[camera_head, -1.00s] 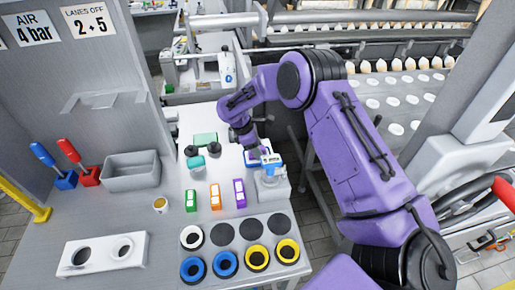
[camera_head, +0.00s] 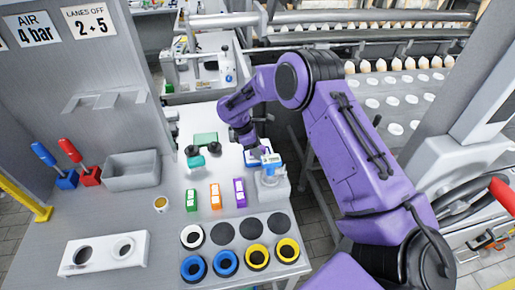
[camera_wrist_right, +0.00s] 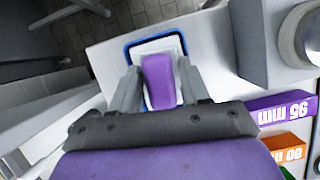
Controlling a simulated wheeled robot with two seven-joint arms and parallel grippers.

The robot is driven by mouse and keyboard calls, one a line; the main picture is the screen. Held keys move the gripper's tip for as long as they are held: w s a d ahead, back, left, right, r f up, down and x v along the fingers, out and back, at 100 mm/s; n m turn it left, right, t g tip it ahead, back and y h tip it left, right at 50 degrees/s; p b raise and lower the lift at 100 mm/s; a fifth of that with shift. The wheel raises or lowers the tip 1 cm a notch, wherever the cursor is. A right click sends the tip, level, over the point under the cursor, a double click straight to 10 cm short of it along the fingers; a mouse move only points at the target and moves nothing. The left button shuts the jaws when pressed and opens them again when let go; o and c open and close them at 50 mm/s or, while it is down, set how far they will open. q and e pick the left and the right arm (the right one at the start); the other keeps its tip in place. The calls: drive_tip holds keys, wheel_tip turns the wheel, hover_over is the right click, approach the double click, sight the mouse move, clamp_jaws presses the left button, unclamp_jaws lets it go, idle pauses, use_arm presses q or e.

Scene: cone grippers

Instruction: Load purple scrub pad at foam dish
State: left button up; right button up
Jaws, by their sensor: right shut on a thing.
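The purple scrub pad (camera_wrist_right: 158,80) is between the two fingers of my right gripper (camera_wrist_right: 160,82) in the right wrist view. The gripper is shut on it. The foam dish (camera_wrist_right: 133,48), white inside with a blue rim, lies directly behind and beneath the pad in that view. I cannot tell whether the pad touches the dish floor. In the head view my right gripper (camera_head: 254,149) is at the dish (camera_head: 249,163), and the pad is mostly hidden by the gripper. My left gripper is not in view.
A clear jar with a blue-and-white top (camera_head: 270,172) stands close to the dish. Green, orange (camera_head: 215,196) and purple (camera_head: 239,193) labelled blocks lie nearer. Several coloured rings (camera_head: 194,268) fill the front. A grey bin (camera_head: 132,171) stands at left.

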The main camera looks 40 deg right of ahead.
sight(263, 147)
drive_tip(key=shift+s, duration=0.1)
wheel_tip(263, 147, up, 5)
drive_tip(key=p, duration=0.5)
drive_tip(key=shift+r+p, duration=0.35)
drive_tip(key=shift+r, duration=0.65)
